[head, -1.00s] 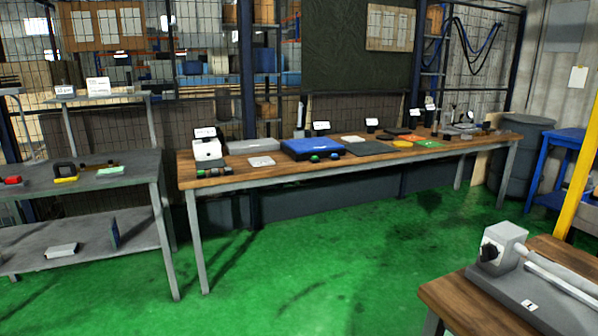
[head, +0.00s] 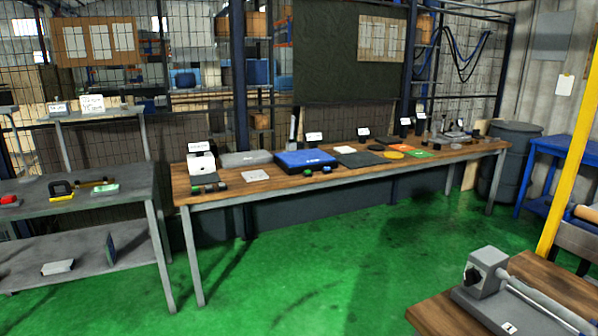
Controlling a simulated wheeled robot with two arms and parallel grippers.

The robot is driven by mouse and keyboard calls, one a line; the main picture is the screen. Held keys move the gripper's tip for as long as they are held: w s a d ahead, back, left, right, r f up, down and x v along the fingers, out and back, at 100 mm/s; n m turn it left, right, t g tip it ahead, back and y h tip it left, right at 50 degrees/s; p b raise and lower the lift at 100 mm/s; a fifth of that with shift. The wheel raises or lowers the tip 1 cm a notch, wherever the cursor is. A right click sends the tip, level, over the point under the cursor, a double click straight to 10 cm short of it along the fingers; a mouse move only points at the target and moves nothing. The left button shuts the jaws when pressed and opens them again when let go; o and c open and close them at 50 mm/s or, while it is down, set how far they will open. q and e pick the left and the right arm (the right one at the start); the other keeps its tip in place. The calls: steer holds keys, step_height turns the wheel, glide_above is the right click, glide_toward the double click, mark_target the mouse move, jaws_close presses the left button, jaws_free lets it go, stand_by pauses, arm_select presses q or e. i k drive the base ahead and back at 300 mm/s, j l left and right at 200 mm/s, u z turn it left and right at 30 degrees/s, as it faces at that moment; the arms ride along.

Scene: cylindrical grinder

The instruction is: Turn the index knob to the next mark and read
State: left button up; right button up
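A grey headstock block (head: 488,268) stands on a grey base plate on a wooden-topped table at the lower right. A black knob (head: 471,274) sits on its left face; its marks are too small to read. A light metal bar (head: 530,297) runs from the block toward the lower right and leaves the picture. A small white label (head: 510,327) is on the base plate. Neither of my grippers shows in the head view.
A long wooden bench (head: 330,174) with a blue case (head: 305,159) and several small items stands across the back. A grey shelf table (head: 120,203) is at left. A yellow post (head: 568,170) rises at right. Green floor (head: 300,270) between is clear.

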mark_target(472, 277)
steer(key=z, duration=1.65)
steer(key=j+u, duration=0.15)
steer(key=j, duration=0.2)
steer(key=i+j+u, duration=0.1)
steer(key=j, duration=0.25)
steer(key=i+j+u, duration=0.15)
steer(key=j, duration=0.15)
steer(key=i+j+u, duration=0.15)
steer(key=j, duration=0.2)
